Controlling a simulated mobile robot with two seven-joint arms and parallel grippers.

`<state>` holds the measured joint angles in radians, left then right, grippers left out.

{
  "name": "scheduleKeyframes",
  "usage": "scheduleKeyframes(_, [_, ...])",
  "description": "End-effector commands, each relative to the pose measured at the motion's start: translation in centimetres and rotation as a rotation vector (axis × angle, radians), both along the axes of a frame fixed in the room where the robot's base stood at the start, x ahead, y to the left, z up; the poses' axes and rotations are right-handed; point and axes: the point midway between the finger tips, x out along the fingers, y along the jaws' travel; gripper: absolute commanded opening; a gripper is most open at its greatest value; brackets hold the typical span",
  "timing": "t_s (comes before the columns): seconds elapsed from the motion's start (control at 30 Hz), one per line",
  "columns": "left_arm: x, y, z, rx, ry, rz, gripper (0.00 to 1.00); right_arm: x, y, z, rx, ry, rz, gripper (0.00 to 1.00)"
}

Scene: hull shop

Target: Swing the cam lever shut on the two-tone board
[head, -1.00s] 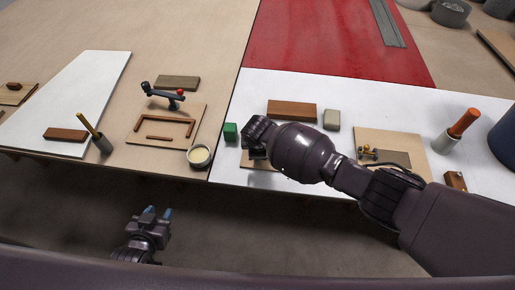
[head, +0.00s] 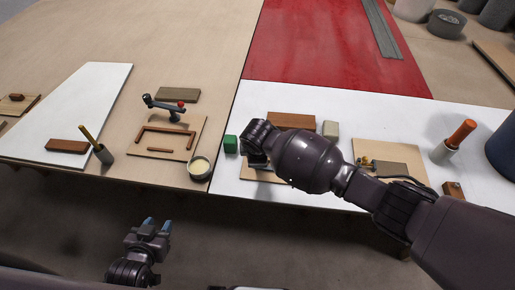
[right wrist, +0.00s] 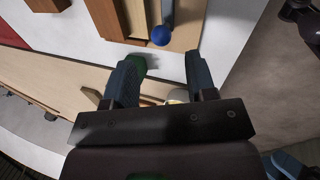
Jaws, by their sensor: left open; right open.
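A lever with a blue ball knob (right wrist: 161,36) shows at the top of the right wrist view, lying over a board with light and darker wood tones (right wrist: 186,32). In the head view my right gripper and forearm cover most of this board (head: 262,176), and the lever is hidden there. My right gripper (right wrist: 161,66) is open and empty, with the blue knob just beyond its fingertips, apart from them. Whether the lever is open or shut is unclear. My left gripper (head: 156,224) is open and empty in front of the table's edge.
A green block (head: 230,144) stands close left of my right gripper. A brown block (head: 291,121) and a beige block (head: 330,129) lie behind it. A board with brass fittings (head: 408,155) lies to the right. Another board with a red-knobbed lever (head: 181,104) lies left, beside a cup (head: 199,168).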

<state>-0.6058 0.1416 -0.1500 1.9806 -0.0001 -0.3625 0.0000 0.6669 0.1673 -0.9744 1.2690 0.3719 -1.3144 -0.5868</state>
Motion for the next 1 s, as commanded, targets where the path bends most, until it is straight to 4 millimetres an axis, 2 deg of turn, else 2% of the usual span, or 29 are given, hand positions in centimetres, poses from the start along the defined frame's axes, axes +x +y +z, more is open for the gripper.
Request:
scheduleKeyframes(0.2, [-0.3,0.0,0.0,0.0,0.008,0.002,0.43,-1.0,-0.1,3.1,0.001,-0.001,0.001,0.51])
scheduleKeyframes(0.4, [-0.4,0.1,0.1,0.0,0.009,0.002,0.43,-1.5,-0.1,4.6,0.001,-0.001,0.0,0.51])
scheduleKeyframes(1.0, [-0.4,0.1,0.0,0.0,0.01,0.002,0.43,-1.6,-0.1,4.8,-0.001,0.0,-0.001,0.51])
